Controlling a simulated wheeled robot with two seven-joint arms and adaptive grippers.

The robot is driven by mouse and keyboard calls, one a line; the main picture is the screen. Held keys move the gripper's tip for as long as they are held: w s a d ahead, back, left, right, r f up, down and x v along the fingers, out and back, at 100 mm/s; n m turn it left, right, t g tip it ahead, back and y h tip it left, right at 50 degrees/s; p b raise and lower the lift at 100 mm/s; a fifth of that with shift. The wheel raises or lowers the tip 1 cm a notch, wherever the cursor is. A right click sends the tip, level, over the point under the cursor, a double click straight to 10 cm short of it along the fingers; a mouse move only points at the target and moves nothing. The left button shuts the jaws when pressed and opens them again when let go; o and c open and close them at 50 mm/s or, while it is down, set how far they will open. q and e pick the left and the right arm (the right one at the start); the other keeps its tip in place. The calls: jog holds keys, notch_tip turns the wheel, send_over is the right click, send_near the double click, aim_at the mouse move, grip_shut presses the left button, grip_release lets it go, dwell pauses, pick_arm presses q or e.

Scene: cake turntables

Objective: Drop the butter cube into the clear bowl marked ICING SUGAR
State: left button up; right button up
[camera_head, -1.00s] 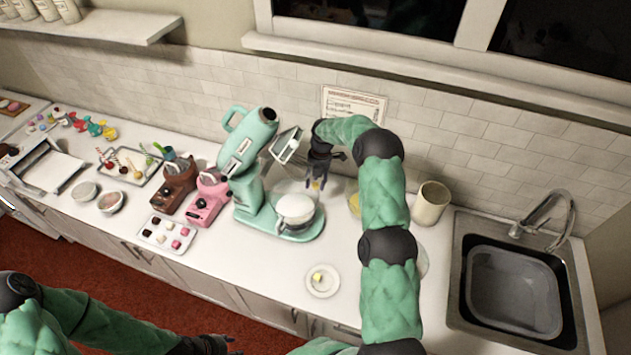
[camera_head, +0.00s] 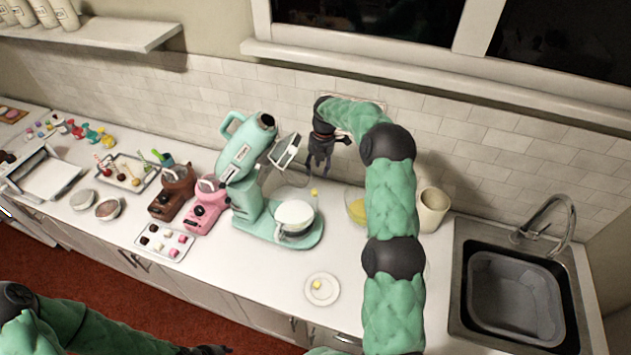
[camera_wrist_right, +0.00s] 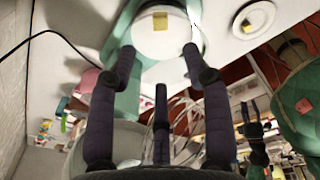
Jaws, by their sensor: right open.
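A small yellow butter cube (camera_head: 314,191) shows just below my right gripper (camera_head: 319,170), beside the mixer head. In the right wrist view the cube (camera_wrist_right: 160,20) lies past the open fingertips (camera_wrist_right: 158,52), apart from both. I cannot tell whether it is in the air or resting. A clear bowl (camera_head: 288,180) shows faintly behind the mixer bowl; its marking is not readable. Another clear bowl (camera_head: 352,207) with yellow contents is partly hidden by my right arm. A second yellow piece (camera_head: 317,285) sits on a white saucer (camera_head: 322,299). My left gripper (camera_head: 208,350) is at the bottom edge, its fingers unclear.
The mint stand mixer (camera_head: 249,170) with its white-filled bowl (camera_head: 296,215) stands left of my right gripper. A cream canister (camera_head: 432,209) and the sink (camera_head: 513,295) are to the right. The counter around the saucer is clear.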

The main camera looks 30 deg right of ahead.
jog(key=shift+d+r, duration=0.2)
jog(key=shift+r, duration=1.45)
